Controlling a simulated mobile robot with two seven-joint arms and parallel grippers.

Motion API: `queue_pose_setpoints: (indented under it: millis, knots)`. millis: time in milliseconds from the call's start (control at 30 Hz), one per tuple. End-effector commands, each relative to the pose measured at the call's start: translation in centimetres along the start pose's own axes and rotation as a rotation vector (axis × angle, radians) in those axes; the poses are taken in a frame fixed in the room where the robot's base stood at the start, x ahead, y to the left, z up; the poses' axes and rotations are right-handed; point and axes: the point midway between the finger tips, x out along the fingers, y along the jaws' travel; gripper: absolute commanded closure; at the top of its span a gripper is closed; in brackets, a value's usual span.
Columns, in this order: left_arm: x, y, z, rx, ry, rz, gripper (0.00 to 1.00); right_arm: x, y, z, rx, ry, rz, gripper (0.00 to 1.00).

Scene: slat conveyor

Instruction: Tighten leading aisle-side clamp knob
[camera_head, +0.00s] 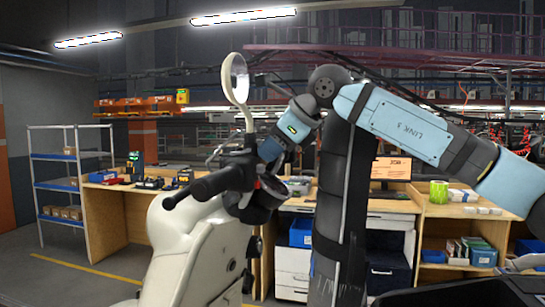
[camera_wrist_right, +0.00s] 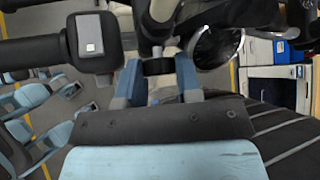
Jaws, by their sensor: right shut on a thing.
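A white scooter (camera_head: 180,250) stands upright in front of me, with black handlebar grips and a round mirror (camera_head: 236,78). My right gripper (camera_head: 264,158) comes in from the right and reaches the handlebar area, below the mirror. In the right wrist view, my right gripper (camera_wrist_right: 159,74) has its two blue fingers shut on a small dark round part, seemingly the clamp knob (camera_wrist_right: 158,67). The knob is partly hidden by the fingers, and it cannot be made out in the head view. My left gripper is not in view.
A handlebar grip with a switch block (camera_wrist_right: 92,46) and a round gauge (camera_wrist_right: 216,46) lie close to the fingers. Behind stand a wooden bench (camera_head: 122,205) with devices, a blue shelf rack (camera_head: 68,185) and a desk with a monitor (camera_head: 392,168). Floor at left is clear.

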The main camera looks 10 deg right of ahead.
Motion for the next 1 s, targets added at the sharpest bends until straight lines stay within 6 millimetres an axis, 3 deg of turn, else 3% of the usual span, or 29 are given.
queue_pose_setpoints:
  millis: [33, 233, 667, 700, 1000]
  knots:
    - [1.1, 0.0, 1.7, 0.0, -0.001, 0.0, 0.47, 0.5, 0.4, -0.6, -0.032, -0.003, -0.034, 0.92]
    - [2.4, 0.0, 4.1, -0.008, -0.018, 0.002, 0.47, 0.3, 0.4, -0.3, -0.135, -0.003, -0.138, 0.92]
    - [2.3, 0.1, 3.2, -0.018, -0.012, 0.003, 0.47, 0.0, 0.2, 0.0, -0.167, -0.001, -0.169, 0.92]
    - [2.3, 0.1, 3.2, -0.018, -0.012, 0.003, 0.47, 0.0, 0.2, 0.0, -0.167, -0.001, -0.169, 0.59]
    - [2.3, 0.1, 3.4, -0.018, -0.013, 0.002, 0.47, 0.0, 0.2, 0.0, -0.166, -0.001, -0.168, 0.57]
